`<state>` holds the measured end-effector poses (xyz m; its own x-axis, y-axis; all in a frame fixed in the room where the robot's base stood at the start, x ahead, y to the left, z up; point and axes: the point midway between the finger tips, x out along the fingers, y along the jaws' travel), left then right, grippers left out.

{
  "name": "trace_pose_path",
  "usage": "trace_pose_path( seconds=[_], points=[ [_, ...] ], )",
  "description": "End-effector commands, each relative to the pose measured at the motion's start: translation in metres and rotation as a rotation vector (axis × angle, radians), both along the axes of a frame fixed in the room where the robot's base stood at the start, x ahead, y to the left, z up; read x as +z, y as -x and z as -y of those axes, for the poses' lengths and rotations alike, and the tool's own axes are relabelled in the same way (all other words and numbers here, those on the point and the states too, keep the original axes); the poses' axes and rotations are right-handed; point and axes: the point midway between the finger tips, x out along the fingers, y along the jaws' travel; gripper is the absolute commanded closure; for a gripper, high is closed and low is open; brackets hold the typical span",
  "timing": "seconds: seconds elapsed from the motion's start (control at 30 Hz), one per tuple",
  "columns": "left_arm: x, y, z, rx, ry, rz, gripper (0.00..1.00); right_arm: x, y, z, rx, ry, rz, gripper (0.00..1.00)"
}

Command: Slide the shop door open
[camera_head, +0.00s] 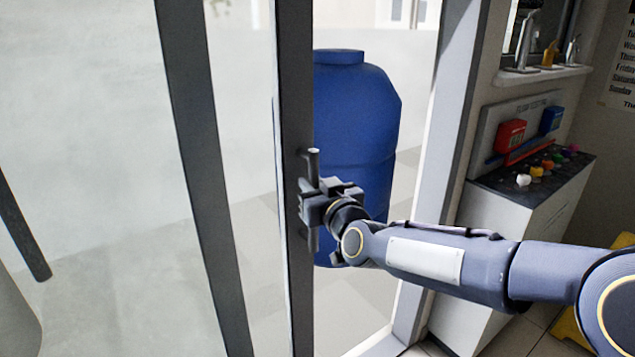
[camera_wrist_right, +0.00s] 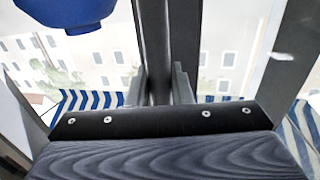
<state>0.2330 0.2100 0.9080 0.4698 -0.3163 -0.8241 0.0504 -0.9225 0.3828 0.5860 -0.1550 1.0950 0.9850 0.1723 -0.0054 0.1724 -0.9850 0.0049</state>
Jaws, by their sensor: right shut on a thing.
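The shop door (camera_head: 293,100) is a glass sliding panel with a dark upright frame. A short vertical bar handle (camera_head: 314,160) stands on that frame. My right gripper (camera_head: 309,205) is shut on the handle at about its middle, and the arm reaches in from the right. In the right wrist view the fingers (camera_wrist_right: 160,86) stand on either side of a dark upright bar, and the grip itself is partly hidden. A wide gap shows between the handle's frame and the pale jamb (camera_head: 447,110) on the right, so the door stands partly open. My left gripper is out of view.
A blue barrel (camera_head: 360,125) stands outside, beyond the gap. Another dark upright (camera_head: 205,150) is left of the handle's frame. Right of the jamb is a cabinet (camera_head: 535,200) with a testing display, and above it a shelf with taps (camera_head: 540,70).

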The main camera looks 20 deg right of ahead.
Motion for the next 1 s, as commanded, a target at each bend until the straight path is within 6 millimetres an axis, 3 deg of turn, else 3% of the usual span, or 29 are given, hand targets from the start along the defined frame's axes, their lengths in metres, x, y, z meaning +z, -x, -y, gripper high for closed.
trace_pose_path(
  seconds=[0.03,0.43,0.47,0.6,0.87,1.0],
  points=[
    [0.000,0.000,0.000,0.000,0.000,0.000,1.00,-0.001,-0.002,0.014,-0.029,-0.001,0.000,1.00],
    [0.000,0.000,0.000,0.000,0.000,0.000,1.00,0.000,-0.002,0.013,-0.028,-0.002,0.004,1.00],
    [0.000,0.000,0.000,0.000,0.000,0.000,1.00,0.000,-0.002,0.012,-0.027,-0.002,0.004,0.78],
    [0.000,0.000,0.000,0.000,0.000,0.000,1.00,0.001,-0.002,0.011,-0.024,-0.002,0.004,0.61],
    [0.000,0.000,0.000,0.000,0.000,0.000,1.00,0.002,-0.002,0.010,-0.022,-0.001,0.006,0.61],
    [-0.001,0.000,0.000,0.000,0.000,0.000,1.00,0.002,0.010,0.013,-0.022,-0.002,0.007,0.61]
  ],
)
